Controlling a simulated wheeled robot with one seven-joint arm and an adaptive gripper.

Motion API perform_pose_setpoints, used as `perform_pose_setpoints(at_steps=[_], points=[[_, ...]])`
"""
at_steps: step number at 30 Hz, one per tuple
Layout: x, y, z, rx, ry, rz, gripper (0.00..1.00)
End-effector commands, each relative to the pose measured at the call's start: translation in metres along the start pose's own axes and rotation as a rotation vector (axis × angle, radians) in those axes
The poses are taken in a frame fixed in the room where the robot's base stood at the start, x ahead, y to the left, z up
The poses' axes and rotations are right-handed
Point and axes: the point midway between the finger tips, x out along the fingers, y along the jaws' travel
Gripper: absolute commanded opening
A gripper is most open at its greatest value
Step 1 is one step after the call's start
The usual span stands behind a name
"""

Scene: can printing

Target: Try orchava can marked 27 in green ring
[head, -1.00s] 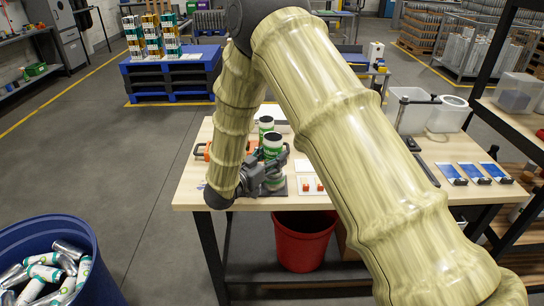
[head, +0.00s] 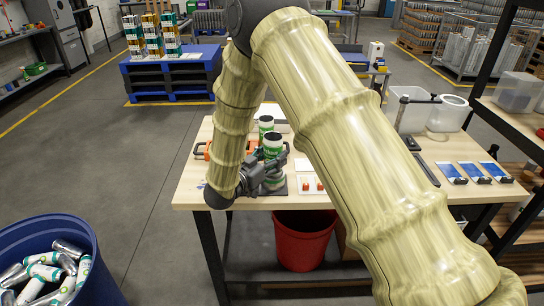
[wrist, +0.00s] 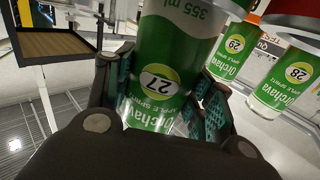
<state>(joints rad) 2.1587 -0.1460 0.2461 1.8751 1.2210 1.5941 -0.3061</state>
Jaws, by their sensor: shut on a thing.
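The orchava can marked 27 (wrist: 160,85) is green and white and fills the middle of the wrist view, its lettering upside down. My gripper (wrist: 160,112) is shut on it, with a teal-padded finger on each side. In the head view my gripper (head: 266,175) is over the front left of the workbench, around the can (head: 272,146), which looks upright. I cannot make out the green ring clearly. A green curved edge shows at the top of the wrist view, but I cannot tell whether it is the ring or how the can sits to it.
Cans marked 29 (wrist: 232,50) and 28 (wrist: 285,78) stand close by; a red round part (wrist: 300,22) is by can 28. Orange-and-white pieces (head: 307,185) lie right of my gripper. A blue bin of cans (head: 85,235) stands left, a red bin (head: 303,245) below the workbench (head: 200,190).

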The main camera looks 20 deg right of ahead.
Motion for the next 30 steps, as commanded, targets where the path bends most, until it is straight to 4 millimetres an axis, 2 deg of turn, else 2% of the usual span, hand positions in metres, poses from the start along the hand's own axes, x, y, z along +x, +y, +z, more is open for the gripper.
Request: perform_pose_setpoints(at_steps=[8,30], points=[[0.000,0.000,-0.001,-0.001,-0.001,0.000,0.44],[0.000,0.000,-0.029,0.000,0.000,0.000,0.44]])
